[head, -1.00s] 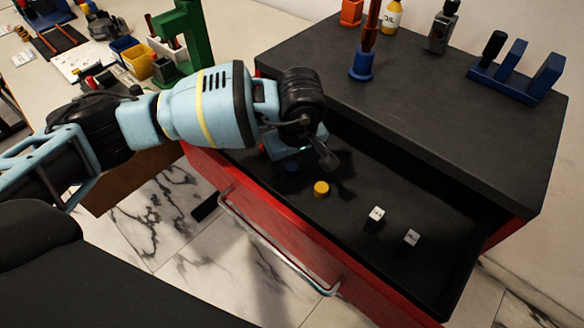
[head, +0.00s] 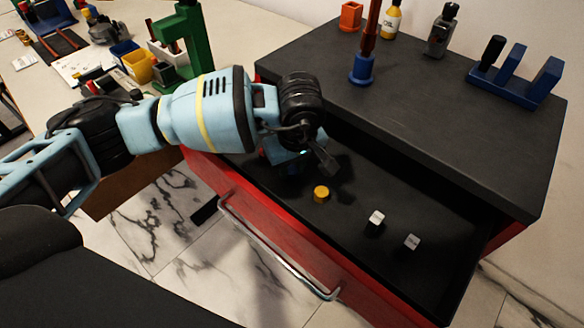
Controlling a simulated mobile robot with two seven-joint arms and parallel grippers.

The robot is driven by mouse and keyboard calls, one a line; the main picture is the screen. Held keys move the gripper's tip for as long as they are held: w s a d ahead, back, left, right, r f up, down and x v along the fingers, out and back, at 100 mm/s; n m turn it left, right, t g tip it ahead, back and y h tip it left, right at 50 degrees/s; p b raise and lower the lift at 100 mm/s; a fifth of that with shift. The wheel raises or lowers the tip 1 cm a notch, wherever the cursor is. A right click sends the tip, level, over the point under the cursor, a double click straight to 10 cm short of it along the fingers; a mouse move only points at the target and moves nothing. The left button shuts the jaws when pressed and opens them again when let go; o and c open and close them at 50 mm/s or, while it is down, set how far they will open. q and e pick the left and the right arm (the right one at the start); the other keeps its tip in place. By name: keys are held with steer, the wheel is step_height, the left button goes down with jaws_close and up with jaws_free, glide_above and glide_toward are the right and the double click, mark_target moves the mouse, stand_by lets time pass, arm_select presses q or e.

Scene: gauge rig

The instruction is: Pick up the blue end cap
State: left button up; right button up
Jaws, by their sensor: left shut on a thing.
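My left gripper (head: 306,163) reaches over the open drawer from the left, its dark finger pointing down. It is shut on the blue end cap (head: 293,169), of which only a dark blue bit shows below the wrist; the gripper hides the rest. A yellow-orange cap (head: 321,194) stands on the drawer floor just in front of the gripper, apart from it. My right gripper is not in view.
The black cabinet top (head: 440,130) overhangs the drawer's back and carries a blue holder (head: 361,69), bottles and a blue rack (head: 518,82).

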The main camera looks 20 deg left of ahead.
mark_target(292, 171)
arm_select(q)
step_height(292, 171, up, 10)
steer(key=shift+p, duration=0.4)
steer(key=shift+c, duration=0.5)
